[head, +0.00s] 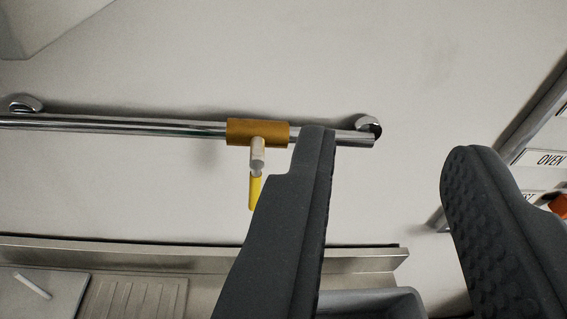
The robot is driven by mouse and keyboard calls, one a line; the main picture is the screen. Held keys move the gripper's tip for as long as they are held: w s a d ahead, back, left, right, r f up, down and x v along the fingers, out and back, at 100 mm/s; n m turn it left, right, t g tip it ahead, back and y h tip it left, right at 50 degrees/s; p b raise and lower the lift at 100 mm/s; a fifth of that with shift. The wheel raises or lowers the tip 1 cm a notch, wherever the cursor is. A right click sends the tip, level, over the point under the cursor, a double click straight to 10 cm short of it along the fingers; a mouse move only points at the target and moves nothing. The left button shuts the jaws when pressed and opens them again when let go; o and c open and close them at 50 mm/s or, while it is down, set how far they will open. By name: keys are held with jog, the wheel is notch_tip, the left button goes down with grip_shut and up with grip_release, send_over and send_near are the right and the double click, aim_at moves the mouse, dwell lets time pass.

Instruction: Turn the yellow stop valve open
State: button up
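The stop valve has a brass-coloured body (240,132) on a horizontal chrome pipe along the wall. A pale stem (257,155) sticks out of the body. A yellow handle (254,190) hangs down from the stem, and its lower part is hidden behind my gripper's left finger. My gripper (395,145) is open, with its two dark fingers wide apart and nothing between them. In the picture the valve lies just left of the left finger. I cannot tell whether the finger touches the handle.
The chrome pipe (120,125) is held by wall brackets. Below it are a metal ledge (150,255), a ribbed draining surface (135,298) and a grey basin (370,303). At the right edge is a panel with an OVEN label (548,159) and an orange-red part (559,206).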

jog(key=w+a+f+n+y+p, duration=0.1)
jog(key=w+f+y+p, duration=0.15)
jog(key=f, duration=0.75)
jog(key=y+p, duration=0.2)
send_near(254, 198)
jog(key=shift+n, duration=0.3)
jog(key=p+x, duration=0.1)
jog(key=x, duration=1.1)
jog(key=shift+w+a, duration=0.1)
jog(key=shift+w, duration=0.2)
jog(key=shift+c, duration=0.2)
grip_shut()
